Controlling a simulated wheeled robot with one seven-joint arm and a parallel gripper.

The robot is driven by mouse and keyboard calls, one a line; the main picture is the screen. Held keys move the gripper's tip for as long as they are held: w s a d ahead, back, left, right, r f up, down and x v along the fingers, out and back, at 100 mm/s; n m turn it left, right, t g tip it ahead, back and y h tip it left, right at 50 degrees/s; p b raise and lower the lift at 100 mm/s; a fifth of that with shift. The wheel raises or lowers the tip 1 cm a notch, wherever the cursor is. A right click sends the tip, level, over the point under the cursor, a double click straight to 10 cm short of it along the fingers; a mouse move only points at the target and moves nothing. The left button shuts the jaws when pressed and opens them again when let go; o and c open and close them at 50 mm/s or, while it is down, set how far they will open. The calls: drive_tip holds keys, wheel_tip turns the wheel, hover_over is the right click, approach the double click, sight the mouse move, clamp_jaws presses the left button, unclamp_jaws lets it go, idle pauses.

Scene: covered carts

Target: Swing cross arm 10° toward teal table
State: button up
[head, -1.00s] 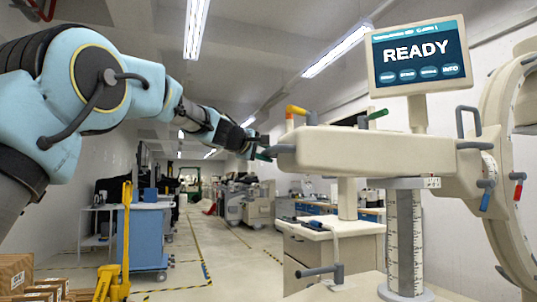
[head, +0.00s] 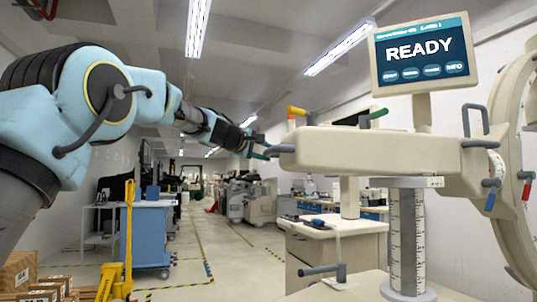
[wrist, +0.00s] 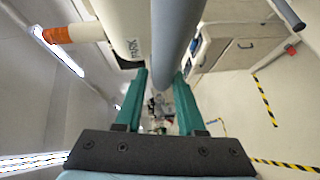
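The cross arm (head: 385,152) is a long cream beam across the right half of the head view, with a grey rounded end (head: 281,149) on its left. It rests over a column with a scale (head: 407,235). My gripper (head: 264,148) is just left of the grey end. In the wrist view my gripper (wrist: 161,76) shows two parted teal fingers. A grey bar (wrist: 177,35) with cream body beside it lies at the fingertips; I cannot tell whether they touch it. The teal table is not clearly identified; a blue-sided cart (head: 150,235) stands left of centre.
A screen reading READY (head: 420,55) stands above the cross arm. A large cream ring (head: 515,170) is at the right. A cream cabinet (head: 335,245) stands behind the column. A yellow pallet jack (head: 115,265) and boxes (head: 18,272) are at lower left. The middle aisle floor is clear.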

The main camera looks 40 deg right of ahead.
drive_tip(key=shift+o, duration=1.4)
drive_tip(key=shift+s+d+f, duration=0.1)
drive_tip(key=shift+s+d, duration=0.05)
drive_tip(key=shift+s, duration=0.15)
drive_tip(key=shift+d+f, duration=0.1)
drive_tip(key=shift+s+a, duration=0.1)
drive_tip(key=shift+a, duration=0.15)
drive_tip(key=b+v, duration=0.4)
drive_tip(key=v, duration=0.6)
drive_tip(key=shift+a, duration=0.2)
drive_tip(key=shift+c, duration=0.2)
